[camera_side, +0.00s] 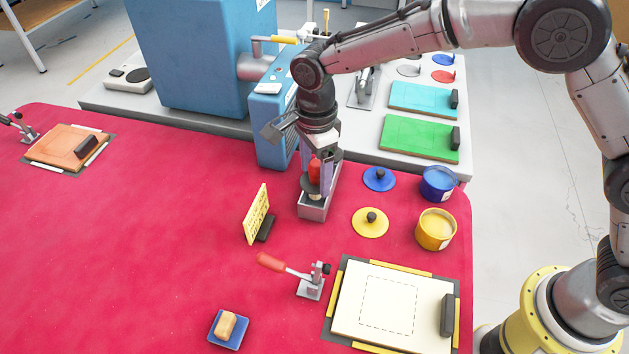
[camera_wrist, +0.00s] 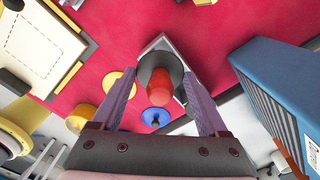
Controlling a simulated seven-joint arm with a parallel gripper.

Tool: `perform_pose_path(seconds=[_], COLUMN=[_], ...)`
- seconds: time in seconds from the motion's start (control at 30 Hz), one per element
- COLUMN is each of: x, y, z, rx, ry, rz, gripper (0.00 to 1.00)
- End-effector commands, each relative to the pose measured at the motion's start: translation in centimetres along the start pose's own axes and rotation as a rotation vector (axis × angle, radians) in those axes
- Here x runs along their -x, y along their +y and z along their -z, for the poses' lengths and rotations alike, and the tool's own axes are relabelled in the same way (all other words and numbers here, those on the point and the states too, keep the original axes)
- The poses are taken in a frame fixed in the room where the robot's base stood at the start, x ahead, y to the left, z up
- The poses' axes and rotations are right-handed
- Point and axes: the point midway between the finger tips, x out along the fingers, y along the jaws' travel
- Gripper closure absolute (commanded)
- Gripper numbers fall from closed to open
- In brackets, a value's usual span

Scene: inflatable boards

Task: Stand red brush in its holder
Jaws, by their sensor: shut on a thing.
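The red brush (camera_side: 315,171) is upright between the fingers of my gripper (camera_side: 317,186), which is shut on it. The grey metal holder (camera_side: 313,211) stands on the red table directly below. The brush's pale lower end is at the holder's top; I cannot tell how far inside it sits. In the wrist view, the red handle (camera_wrist: 160,88) points towards the camera between the fingertips of my gripper (camera_wrist: 160,76), and the holder's rim (camera_wrist: 151,44) shows around the brush's dark round base.
A yellow sign (camera_side: 256,214) stands left of the holder. Blue (camera_side: 379,179) and yellow (camera_side: 370,222) lids and open blue (camera_side: 438,184) and yellow (camera_side: 435,229) tubs are to the right. A red-handled clamp (camera_side: 311,282) is in front. A blue machine (camera_side: 272,130) stands close behind.

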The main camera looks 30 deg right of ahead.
Motion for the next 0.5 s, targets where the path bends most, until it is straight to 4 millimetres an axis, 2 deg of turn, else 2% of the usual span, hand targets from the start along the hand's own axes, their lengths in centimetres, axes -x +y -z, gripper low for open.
perform_pose_path(seconds=[0.23,0.5], x=[-3.1,-3.3], y=[-0.2,-0.2], z=[-0.1,-0.1], rx=[0.000,0.000], ry=[0.001,0.000], rz=[-0.001,0.000], gripper=[0.79,0.79])
